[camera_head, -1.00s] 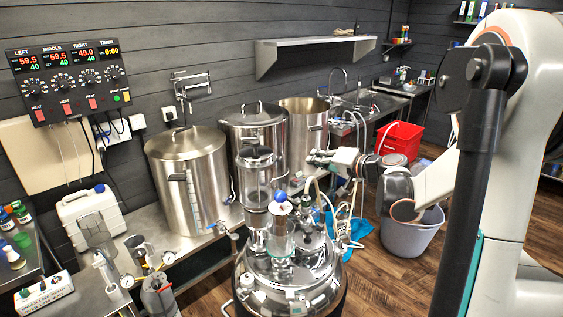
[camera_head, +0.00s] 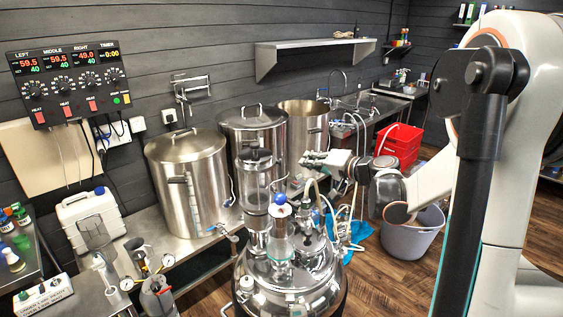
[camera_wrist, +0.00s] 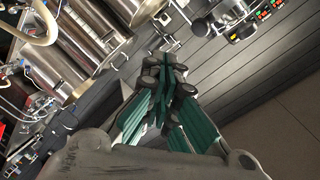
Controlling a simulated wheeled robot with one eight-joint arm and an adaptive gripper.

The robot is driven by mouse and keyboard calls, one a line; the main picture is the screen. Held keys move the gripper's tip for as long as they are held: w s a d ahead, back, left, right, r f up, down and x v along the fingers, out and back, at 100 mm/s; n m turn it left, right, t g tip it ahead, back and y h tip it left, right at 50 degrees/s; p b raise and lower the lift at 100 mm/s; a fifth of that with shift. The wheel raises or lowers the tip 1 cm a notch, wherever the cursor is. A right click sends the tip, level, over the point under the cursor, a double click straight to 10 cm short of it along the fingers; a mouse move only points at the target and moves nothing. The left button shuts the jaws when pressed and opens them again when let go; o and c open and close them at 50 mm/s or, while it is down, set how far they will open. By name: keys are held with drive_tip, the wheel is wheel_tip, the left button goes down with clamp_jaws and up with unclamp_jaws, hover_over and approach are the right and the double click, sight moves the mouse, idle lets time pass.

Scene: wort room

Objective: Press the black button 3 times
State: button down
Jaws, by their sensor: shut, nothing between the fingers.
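A small white button box (camera_head: 44,298) sits at the lower left front in the head view, with several small buttons on its top. One looks green; the others are too small to tell surely which is black. My gripper (camera_head: 312,158) is in the middle of the head view, in front of the steel kettles and far to the right of the box. It is shut and empty. In the wrist view its green-sided fingers (camera_wrist: 165,88) are drawn together, with nothing held. The button box is not clearly seen in the wrist view.
A control panel (camera_head: 68,82) with dials and red switches hangs on the left wall. Steel kettles (camera_head: 190,185) stand on the bench. A round steel vessel (camera_head: 290,285) with fittings stands in front. A white canister (camera_head: 92,220), gauges and small bottles crowd the left.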

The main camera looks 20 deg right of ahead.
drive_tip(key=shift+w+a, duration=0.45)
drive_tip(key=shift+a, duration=0.4)
drive_tip(key=shift+w+a, duration=0.4)
drive_tip(key=shift+a, duration=0.45)
drive_tip(key=shift+w+a+b, duration=0.2)
drive_tip(key=shift+a+b, duration=0.1)
drive_tip(key=shift+a, duration=0.1)
drive_tip(key=shift+w+a, duration=0.2)
drive_tip(key=shift+a, duration=0.25)
idle(1.1)
drive_tip(key=shift+s+d, duration=0.4)
drive_tip(key=shift+d, duration=0.4)
drive_tip(key=d, duration=0.1)
drive_tip(key=s+d, duration=0.1)
drive_tip(key=d, duration=0.1)
drive_tip(key=s+d+b, duration=0.1)
drive_tip(key=shift+s+d, duration=0.15)
drive_tip(key=shift+d, duration=0.1)
idle(0.3)
